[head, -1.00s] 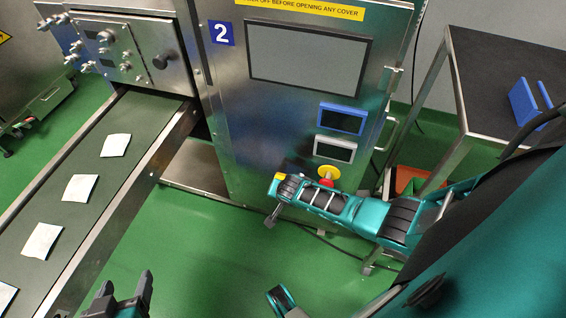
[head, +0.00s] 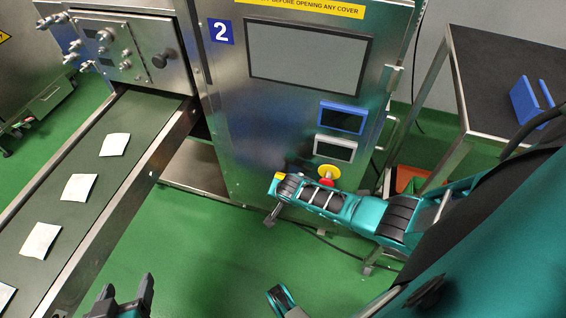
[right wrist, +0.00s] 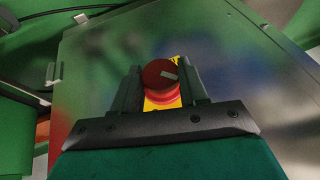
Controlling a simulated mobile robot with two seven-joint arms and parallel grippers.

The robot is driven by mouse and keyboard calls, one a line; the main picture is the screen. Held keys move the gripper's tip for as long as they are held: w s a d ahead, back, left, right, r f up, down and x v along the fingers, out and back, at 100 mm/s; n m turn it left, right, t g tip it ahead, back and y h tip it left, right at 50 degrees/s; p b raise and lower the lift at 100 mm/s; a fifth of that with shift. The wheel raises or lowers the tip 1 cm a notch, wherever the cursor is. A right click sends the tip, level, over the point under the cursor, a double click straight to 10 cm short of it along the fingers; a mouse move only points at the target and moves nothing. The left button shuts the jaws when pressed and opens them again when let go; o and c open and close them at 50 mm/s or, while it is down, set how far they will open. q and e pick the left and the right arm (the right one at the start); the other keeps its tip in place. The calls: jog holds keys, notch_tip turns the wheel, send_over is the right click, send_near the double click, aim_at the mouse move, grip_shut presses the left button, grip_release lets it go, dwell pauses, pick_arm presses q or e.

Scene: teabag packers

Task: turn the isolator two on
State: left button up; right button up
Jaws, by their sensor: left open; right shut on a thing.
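The isolator's red rotary knob (right wrist: 160,74) shows in the right wrist view with a pale pointer mark set at a slant. A yellow plate (right wrist: 163,102) lies behind it. My right gripper (right wrist: 160,88) is shut on this knob, one finger on each side. In the head view my right gripper (head: 277,186) is against the lower front of the steel cabinet (head: 240,130) with the blue "2" label (head: 221,32); a bit of yellow shows at its tip and the knob is hidden. My left gripper (head: 127,291) is open and empty at the bottom edge, over the floor.
A red button on a yellow disc (head: 328,172) sits just right of my right gripper. Blue-framed (head: 342,118) and white-framed (head: 335,148) panels are above it. A conveyor (head: 62,216) with several white packets runs at left. A dark-topped table (head: 490,70) stands at right.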

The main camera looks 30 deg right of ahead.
jog(key=t+y+b, duration=0.1)
jog(key=b, duration=0.1)
jog(key=m+t+y+b, duration=0.1)
jog(key=t, duration=0.1)
jog(key=t+y+b, duration=0.1)
jog(key=t+b, duration=0.1)
jog(key=shift+s+d+f+m+y+b, duration=0.2)
jog(key=shift+s+f+m+y+b, duration=0.1)
jog(key=shift+y, duration=0.1)
dwell(0.5)
jog(key=o, duration=1.1)
jog(key=shift+c, duration=0.2)
jog(key=shift+r, duration=0.1)
